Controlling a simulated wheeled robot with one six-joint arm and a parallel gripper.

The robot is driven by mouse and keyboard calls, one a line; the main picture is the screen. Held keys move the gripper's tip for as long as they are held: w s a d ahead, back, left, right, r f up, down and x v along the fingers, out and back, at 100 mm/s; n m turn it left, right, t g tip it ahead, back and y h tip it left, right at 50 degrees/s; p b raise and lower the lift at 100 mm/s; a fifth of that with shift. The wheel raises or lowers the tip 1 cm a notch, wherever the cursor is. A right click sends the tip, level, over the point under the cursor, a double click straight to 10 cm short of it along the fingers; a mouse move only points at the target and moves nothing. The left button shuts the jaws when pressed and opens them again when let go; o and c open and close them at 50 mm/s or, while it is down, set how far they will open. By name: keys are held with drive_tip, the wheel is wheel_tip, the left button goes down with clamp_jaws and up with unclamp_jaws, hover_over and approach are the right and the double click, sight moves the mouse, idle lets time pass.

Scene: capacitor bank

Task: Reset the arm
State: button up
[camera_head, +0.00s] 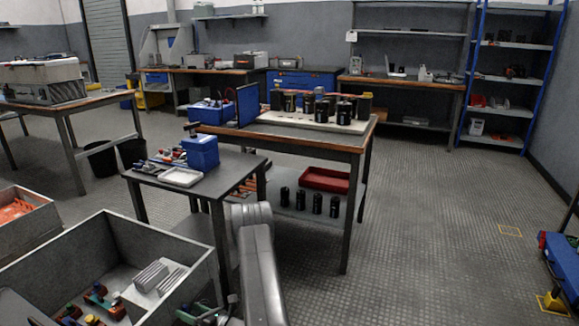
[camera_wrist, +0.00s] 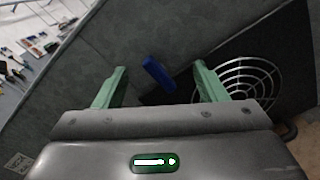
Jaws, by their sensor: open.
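In the wrist view my gripper (camera_wrist: 158,85) is open, with its two green fingers spread wide and nothing between them. Beyond the fingers is a small blue object (camera_wrist: 158,72) against a dark grey surface, apart from them as far as I can tell. In the head view my grey arm (camera_head: 259,262) shows at the bottom middle, in front of the small table.
A workbench (camera_head: 355,142) with black capacitors stands ahead. A small table (camera_head: 240,176) with a blue bin (camera_head: 202,152) is nearer. A grey crate (camera_head: 205,272) of parts is at lower left. The wrist view shows a round wire grille (camera_wrist: 250,78).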

drive_tip(key=n+p, duration=0.1)
drive_tip(key=n, duration=0.5)
drive_tip(key=shift+s, duration=0.15)
drive_tip(key=shift+s+a, duration=0.1)
idle(0.5)
